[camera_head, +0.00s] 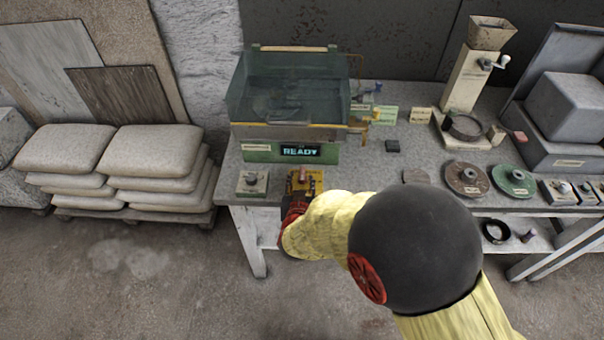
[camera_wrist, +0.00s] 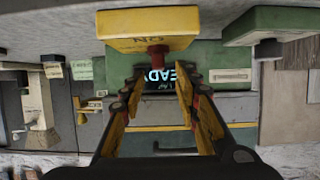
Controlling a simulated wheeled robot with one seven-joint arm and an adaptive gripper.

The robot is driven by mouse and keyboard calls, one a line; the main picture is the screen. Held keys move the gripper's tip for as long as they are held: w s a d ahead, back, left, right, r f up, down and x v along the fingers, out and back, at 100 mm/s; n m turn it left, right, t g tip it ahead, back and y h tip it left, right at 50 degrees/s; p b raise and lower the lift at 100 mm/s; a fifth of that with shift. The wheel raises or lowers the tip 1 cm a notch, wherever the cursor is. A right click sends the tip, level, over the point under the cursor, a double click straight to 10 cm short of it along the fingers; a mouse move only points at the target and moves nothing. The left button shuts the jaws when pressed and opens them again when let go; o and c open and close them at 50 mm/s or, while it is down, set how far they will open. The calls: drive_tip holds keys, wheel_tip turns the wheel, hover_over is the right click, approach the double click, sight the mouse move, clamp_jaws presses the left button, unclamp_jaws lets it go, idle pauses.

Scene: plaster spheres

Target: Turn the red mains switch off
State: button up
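The yellow switch box (camera_head: 314,183) stands on the bench front edge, below the machine with the lit READY display (camera_head: 300,151). Its small red switch (camera_head: 302,174) sticks up from it. In the wrist view, which is upside down, the yellow box (camera_wrist: 150,30) shows ON lettering and the red switch (camera_wrist: 157,56) points down. My gripper (camera_wrist: 161,76) is open, its two fingers apart with nothing between them. The switch lies roughly in line with the gap, just beyond the fingertips. In the head view my gripper (camera_head: 296,200) is at the box's near side, partly hidden by my wrist.
A green-grey box with a knob (camera_head: 252,183) stands left of the switch box. The machine's tray (camera_head: 290,95) rises behind it. Farther right on the bench (camera_head: 375,165) are round discs (camera_head: 467,178) and a hopper grinder (camera_head: 470,75).

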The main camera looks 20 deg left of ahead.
sight(302, 174)
drive_tip(key=b+x, duration=0.1)
drive_tip(key=x, duration=0.3)
drive_tip(key=shift+f, duration=0.15)
drive_tip(key=shift+w+a+f, duration=0.1)
drive_tip(key=shift+w+f, duration=0.05)
drive_tip(key=shift+w, duration=0.6)
drive_tip(key=shift+c, duration=1.4)
clamp_jaws()
